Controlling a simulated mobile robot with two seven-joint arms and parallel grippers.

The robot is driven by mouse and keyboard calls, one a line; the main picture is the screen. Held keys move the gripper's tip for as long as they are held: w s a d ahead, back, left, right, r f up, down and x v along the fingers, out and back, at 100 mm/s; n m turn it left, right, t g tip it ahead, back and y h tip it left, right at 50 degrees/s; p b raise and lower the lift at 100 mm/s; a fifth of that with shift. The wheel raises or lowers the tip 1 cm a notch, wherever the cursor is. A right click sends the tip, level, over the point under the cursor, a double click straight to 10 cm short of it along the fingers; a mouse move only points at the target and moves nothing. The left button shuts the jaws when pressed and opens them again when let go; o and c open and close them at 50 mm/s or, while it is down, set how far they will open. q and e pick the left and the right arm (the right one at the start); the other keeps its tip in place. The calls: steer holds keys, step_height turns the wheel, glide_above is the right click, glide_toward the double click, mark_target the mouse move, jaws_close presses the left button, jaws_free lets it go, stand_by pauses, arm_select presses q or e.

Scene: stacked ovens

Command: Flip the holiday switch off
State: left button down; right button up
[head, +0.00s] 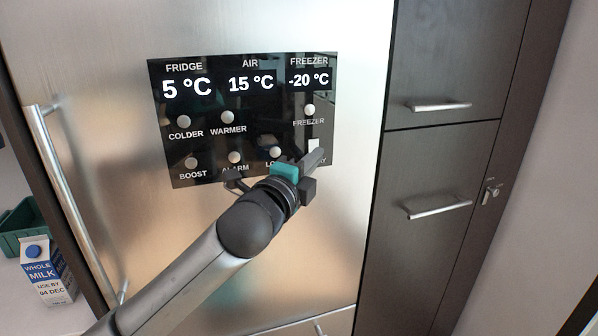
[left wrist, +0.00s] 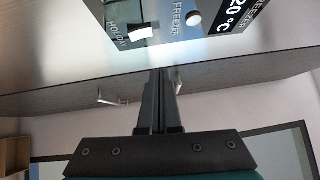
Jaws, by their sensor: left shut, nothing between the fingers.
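The holiday switch (head: 313,145) is a small white rocker at the lower right of the black control panel (head: 240,178) on the steel fridge door. Its label is mostly hidden behind my gripper in the head view. In the left wrist view, the switch (left wrist: 140,33) shows whole next to its HOLIDAY label, and looks tilted. My left gripper (head: 317,156) is shut and empty, with its fingertips just below the switch in the head view. In the left wrist view, the fingertips (left wrist: 158,74) appear apart from it. My right gripper is not in view.
Round knobs, including the freezer knob (head: 309,110) and lock knob (head: 275,153), sit close by on the panel. A long door handle (head: 70,200) is at left. A milk carton (head: 48,272) and green crate (head: 17,224) stand lower left. Dark cabinets (head: 450,65) are at right.

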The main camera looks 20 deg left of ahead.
arm_select(q)
steer(key=v, duration=0.6)
steer(key=shift+s+a+r, duration=0.3)
steer(key=shift+a+r, duration=0.05)
steer(key=shift+a, duration=0.1)
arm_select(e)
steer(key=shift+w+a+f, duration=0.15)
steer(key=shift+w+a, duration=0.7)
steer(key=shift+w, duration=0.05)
arm_select(q)
steer(key=shift+f, duration=0.1)
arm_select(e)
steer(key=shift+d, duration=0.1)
